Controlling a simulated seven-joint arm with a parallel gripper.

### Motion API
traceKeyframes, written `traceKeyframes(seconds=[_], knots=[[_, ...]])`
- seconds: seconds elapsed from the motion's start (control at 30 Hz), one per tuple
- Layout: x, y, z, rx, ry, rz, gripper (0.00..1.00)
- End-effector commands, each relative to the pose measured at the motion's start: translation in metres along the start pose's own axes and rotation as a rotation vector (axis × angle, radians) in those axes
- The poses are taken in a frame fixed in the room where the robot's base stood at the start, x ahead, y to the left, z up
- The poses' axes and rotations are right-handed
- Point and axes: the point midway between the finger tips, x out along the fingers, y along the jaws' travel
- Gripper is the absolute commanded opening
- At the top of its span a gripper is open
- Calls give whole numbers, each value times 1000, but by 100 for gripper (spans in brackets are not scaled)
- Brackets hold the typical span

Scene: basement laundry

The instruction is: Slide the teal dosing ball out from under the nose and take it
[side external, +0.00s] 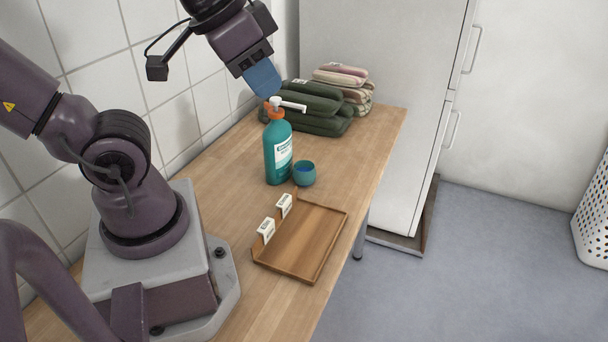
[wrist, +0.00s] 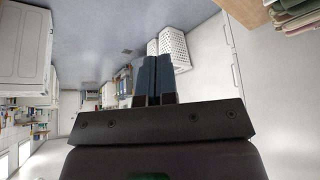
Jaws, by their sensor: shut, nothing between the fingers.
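The teal dosing ball (side external: 304,174) is a small open cup shape with a dark blue inside. It sits on the wooden table, right of and close to a teal pump bottle (side external: 278,150). The bottle stands upright with an orange collar and a white nozzle, its nose (side external: 292,105), pointing right above the ball. My gripper (side external: 264,82) is above and behind the bottle top, apart from the ball, with blue fingers. In the wrist view my gripper's fingers (wrist: 154,80) are together and empty. Neither ball nor bottle shows in the wrist view.
A wooden tray (side external: 325,255) with two white label cards (side external: 283,206) lies in front of the ball. Folded green towels (side external: 312,110) and a striped stack (side external: 345,80) are at the table's back. The tiled wall borders the left; bare table (side external: 352,160) lies right of the ball.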

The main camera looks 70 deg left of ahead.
Motion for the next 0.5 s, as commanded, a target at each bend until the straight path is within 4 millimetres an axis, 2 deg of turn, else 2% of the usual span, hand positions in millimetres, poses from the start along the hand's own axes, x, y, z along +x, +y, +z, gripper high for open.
traceKeyframes(seconds=[0.13,0.17,0.33,0.5], knots=[[0,0,0,0,0,0,0],[0,0,0,0,0,0,5],[8,2,2,7,-38,4,43],[33,1,2,-1,-165,15,43]])
